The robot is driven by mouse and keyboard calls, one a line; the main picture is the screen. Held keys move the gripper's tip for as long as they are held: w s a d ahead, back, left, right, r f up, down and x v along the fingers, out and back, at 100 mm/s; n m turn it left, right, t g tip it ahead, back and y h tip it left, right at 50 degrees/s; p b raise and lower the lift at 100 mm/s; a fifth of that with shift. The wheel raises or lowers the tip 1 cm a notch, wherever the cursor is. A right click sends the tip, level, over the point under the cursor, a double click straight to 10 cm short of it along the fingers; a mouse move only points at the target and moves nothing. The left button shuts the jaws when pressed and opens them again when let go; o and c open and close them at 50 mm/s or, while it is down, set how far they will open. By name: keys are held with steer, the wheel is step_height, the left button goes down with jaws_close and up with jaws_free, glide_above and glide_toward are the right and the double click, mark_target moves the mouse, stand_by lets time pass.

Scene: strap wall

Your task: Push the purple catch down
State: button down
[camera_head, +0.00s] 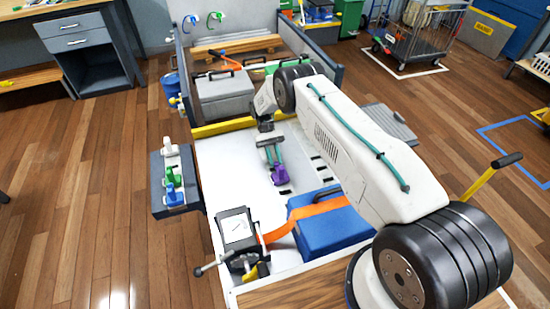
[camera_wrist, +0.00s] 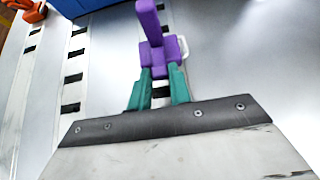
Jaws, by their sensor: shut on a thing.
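The purple catch (camera_head: 280,174) stands on the white slotted board in the head view. It also shows at the top of the wrist view (camera_wrist: 161,52), with a block-like body and a narrower upright part. My gripper (camera_head: 273,159) has teal fingers that reach to the catch. In the wrist view my gripper's fingertips (camera_wrist: 160,77) are at the near side of the purple body and closed on part of it. The part between the fingers is mostly hidden.
A black device with a white top (camera_head: 238,228) stands at the front. Green, blue and white catches sit on a side panel (camera_head: 158,180). A grey case (camera_head: 224,97) is behind.

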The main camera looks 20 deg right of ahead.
stand_by(0.4)
steer(key=c, duration=1.3)
jaws_free()
steer(key=shift+v, duration=3.85)
steer(key=shift+f, duration=0.1)
